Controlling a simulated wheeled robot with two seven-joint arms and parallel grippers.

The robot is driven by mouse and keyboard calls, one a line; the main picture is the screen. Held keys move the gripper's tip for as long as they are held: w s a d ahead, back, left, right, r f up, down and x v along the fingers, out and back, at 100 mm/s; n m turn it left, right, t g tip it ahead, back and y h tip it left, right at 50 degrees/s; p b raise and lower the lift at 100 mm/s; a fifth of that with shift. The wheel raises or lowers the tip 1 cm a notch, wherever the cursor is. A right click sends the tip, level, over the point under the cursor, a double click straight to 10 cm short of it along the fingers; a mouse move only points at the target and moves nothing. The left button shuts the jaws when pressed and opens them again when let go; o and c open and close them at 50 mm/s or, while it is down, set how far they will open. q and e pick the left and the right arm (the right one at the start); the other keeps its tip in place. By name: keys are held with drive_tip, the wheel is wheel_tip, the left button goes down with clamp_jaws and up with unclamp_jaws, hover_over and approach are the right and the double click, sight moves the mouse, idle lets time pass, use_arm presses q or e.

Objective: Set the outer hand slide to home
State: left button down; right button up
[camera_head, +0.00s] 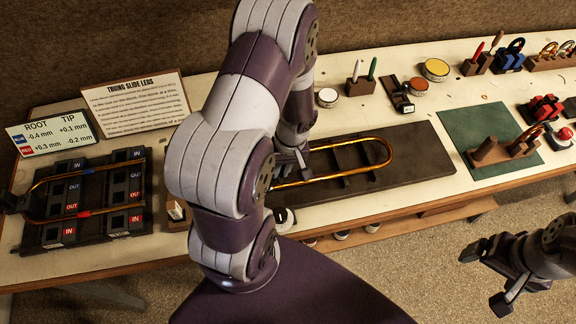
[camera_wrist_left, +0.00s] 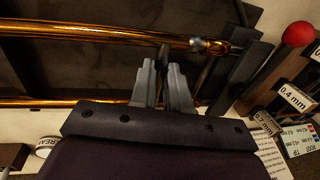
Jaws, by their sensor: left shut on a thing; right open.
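The outer hand slide (camera_head: 378,142), a long brass U with its bow to the right, lies along a dark board (camera_head: 430,160) on the bench. My left gripper (camera_head: 292,165) is at the slide's left part, and my arm hides its left end. In the left wrist view, the fingers (camera_wrist_left: 165,72) are shut by the brass tubes (camera_wrist_left: 90,33). A silvery collar is beside the fingertips; the exact gripped part is unclear. My right gripper (camera_head: 485,276) is open and empty, off the bench's front edge at lower right.
A gauge fixture (camera_head: 105,240) at left holds another brass U-shaped part, with root and tip readings on a display (camera_head: 52,138) behind it. Small pots and tools line the back.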

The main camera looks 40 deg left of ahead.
use_arm(q)
drive_tip(key=c, duration=1.1)
unclamp_jaws()
drive_tip(key=shift+a+r, duration=0.1)
drive_tip(key=shift+c, duration=0.2)
drive_tip(key=shift+o, duration=0.2)
drive_tip(key=shift+s+a, duration=0.15)
drive_tip(key=shift+s, duration=0.05)
drive_tip(key=shift+w+r, duration=0.1)
wheel_tip(320, 180, up, 12)
drive_tip(key=w+d, duration=0.1)
drive_tip(key=shift+w+d+b, duration=0.3)
drive_tip(key=shift+w+b, duration=0.05)
drive_tip(key=s+d+r+m+t+h, duration=0.1)
drive_tip(key=d+m+t, duration=0.2)
drive_tip(key=d+m, duration=0.6)
drive_tip(key=shift+s+d+r+m, duration=0.3)
drive_tip(key=shift+d+r+m, duration=0.1)
drive_tip(key=shift+m, duration=0.2)
